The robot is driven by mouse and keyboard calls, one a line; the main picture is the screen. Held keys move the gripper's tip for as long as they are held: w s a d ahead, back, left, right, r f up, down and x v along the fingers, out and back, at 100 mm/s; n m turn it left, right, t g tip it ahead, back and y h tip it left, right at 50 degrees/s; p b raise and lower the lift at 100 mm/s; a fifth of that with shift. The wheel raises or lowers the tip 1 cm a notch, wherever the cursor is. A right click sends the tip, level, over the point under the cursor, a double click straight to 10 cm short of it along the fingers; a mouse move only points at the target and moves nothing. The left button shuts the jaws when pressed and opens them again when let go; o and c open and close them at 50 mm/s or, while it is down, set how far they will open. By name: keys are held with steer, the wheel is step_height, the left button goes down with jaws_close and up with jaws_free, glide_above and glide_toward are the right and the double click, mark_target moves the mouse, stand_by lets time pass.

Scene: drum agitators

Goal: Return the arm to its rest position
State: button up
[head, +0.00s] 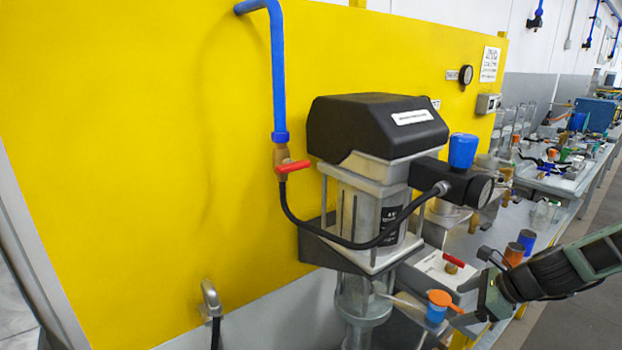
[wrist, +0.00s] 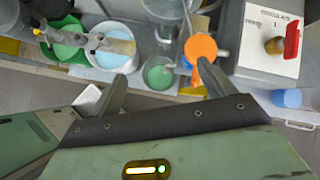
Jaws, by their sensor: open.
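My arm (head: 575,268) reaches in from the right edge in the head view, in front of the bench. My gripper (head: 480,282) is at its end, low, to the right of the drum agitator (head: 375,125). In the wrist view, my gripper (wrist: 162,85) has its two fingers spread, with nothing held between them. An orange scoop-like piece (wrist: 200,48) lies just beyond the right finger; I cannot tell whether they touch. In the head view the orange piece (head: 440,297) sits over a blue cup (head: 436,314), left of my gripper.
A red-handled valve (head: 453,261) on a white panel is close to my gripper. Blue and orange containers (head: 514,252) stand behind it. The wrist view shows a green cup (wrist: 158,73) and green basin (wrist: 65,40). Open floor (head: 570,310) lies at right.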

steer(key=s+a+r+n+g+h+b, duration=0.1)
steer(key=s+a+r+n+g, duration=0.25)
steer(key=s+a+n, duration=0.45)
steer(key=s+a+r+n+g+h+b, duration=0.15)
steer(key=s+a+r+n, duration=0.25)
steer(key=a+n, duration=0.7)
steer(key=s+a+r+n+h, duration=0.1)
steer(key=s+a+r+n, duration=0.1)
steer(key=s+n, duration=0.4)
steer(key=s+a+r+n+h, duration=0.1)
steer(key=s+a+r+n, duration=0.2)
steer(key=s, duration=0.7)
step_height(320, 180, up, 2)
steer(key=n, duration=0.4)
steer(key=shift+s+r+g, duration=0.2)
steer(key=shift+s+g, duration=0.1)
steer(key=shift+h, duration=0.25)
